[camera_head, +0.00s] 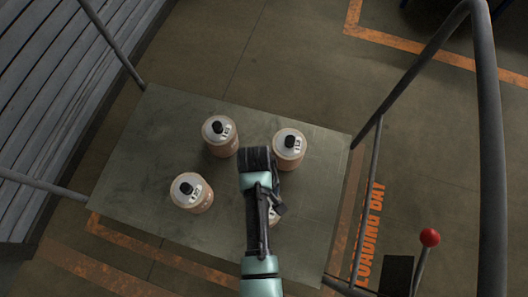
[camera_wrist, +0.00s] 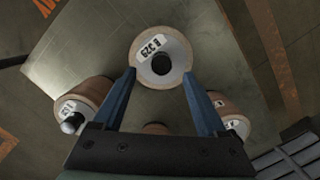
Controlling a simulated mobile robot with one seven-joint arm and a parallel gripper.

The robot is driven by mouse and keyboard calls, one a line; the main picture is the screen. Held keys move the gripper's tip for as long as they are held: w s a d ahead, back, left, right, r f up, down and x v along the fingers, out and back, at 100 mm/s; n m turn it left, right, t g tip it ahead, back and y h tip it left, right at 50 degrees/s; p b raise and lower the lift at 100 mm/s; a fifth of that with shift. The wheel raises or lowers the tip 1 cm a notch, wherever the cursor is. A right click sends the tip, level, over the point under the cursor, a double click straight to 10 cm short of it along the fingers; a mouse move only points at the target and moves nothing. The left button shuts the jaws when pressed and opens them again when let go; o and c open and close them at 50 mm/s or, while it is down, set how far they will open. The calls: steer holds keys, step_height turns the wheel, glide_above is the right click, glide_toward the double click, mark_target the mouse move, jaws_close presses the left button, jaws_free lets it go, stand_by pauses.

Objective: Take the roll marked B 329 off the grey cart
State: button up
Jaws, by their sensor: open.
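In the head view this roll (camera_head: 274,218) is mostly hidden under my arm, at the cart's lower right. My gripper (camera_wrist: 160,77) is open and empty. Its two blue fingers point at the roll, with their tips near the left and right of its lower edge in the wrist view. I cannot tell how far the tips are from it.
Three similar rolls with dark knobs stand close by: upper left (camera_head: 222,142), upper right (camera_head: 290,155) and lower left (camera_head: 193,198). Grey cart rails (camera_head: 488,130) rise at the right. A slatted bench (camera_head: 55,90) stands left. The cart's far left is bare.

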steer(key=f, duration=0.1)
steer(key=f+b, duration=0.1)
steer(key=f, duration=0.1)
steer(key=f+b, duration=0.1)
steer(key=f, duration=0.1)
steer(key=shift+s, duration=0.35)
steer(key=shift+r, duration=0.1)
jaws_close()
stand_by(0.8)
steer(key=shift+w+r, duration=0.15)
